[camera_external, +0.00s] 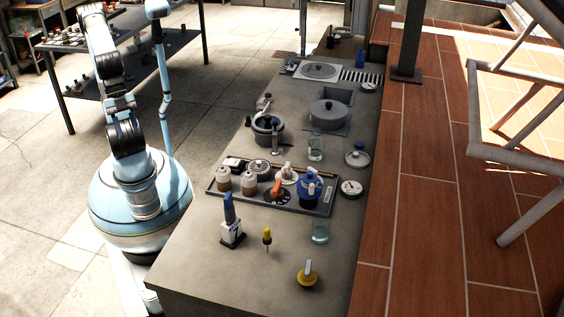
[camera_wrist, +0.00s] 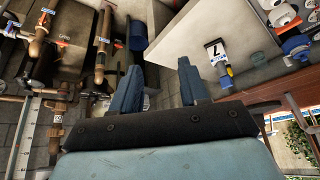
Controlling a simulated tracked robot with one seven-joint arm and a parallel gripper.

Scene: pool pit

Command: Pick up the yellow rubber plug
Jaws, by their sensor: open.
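Two small yellow things stand on the near end of the grey counter in the external view. One is a round yellow piece with a pale upright grip (camera_external: 307,277), near the front right. The other is a slim piece with a yellow top and thin dark tip (camera_external: 267,236), to its upper left. I cannot tell for sure which is the rubber plug. My gripper (camera_wrist: 159,88) is open and empty in the wrist view, its two blue-grey fingers apart. It is not visible in the external view, and it is away from both yellow things.
Pipes (camera_wrist: 100,50) show left of my fingers. A metal rail frame (camera_external: 520,158) stands right.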

